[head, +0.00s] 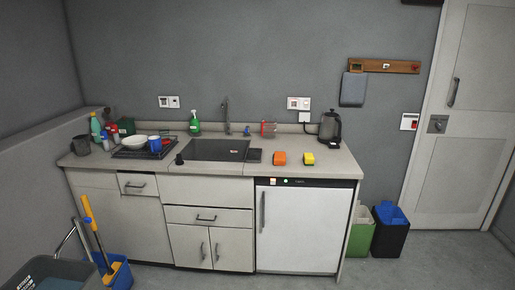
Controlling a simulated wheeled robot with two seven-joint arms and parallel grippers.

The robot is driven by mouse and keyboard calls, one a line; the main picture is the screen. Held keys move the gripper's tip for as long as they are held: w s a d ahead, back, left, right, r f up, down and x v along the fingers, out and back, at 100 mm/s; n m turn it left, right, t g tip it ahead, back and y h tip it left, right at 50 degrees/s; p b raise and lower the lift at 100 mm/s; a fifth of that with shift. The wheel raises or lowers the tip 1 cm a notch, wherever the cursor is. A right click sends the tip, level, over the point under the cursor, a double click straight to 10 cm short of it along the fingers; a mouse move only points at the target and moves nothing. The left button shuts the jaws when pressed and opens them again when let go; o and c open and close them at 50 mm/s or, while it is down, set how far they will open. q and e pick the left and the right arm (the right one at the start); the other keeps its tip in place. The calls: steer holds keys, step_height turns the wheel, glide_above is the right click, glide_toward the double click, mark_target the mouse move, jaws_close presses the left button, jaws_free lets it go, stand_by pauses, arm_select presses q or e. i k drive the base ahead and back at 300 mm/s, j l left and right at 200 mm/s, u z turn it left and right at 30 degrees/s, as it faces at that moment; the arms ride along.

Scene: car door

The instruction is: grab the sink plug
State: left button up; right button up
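A small black object (179,159), which looks like the sink plug, stands on the counter just left of the sink. The dark rectangular sink (215,150) is set into the counter (325,168), with a tall tap (226,117) behind it. The plug is too small here to make out its shape well. Neither of my grippers is in view.
Left of the sink is a dish rack with a white bowl (144,142) and a blue mug (155,144). A blue mop bucket (119,278) stands on the floor at left.

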mark_target(179, 162)
steer(key=i, duration=0.85)
steer(key=i+l, duration=0.15)
steer(key=i, duration=0.7)
